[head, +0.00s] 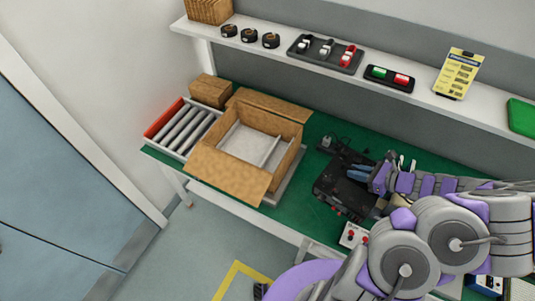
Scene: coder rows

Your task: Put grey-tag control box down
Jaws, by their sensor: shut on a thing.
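A dark, boxy control box (332,192) is at my gripper, over the green bench top right of the open carton. My gripper (362,174) reaches in from the right and is shut on this box. The arm and fingers cover part of it. Its grey tag cannot be made out, and I cannot tell whether its underside touches the bench.
An open cardboard carton (286,160) with dividers stands to the left on the green bench (308,150). A small box with red buttons (352,234) is near the front edge. A shelf (280,51) runs behind.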

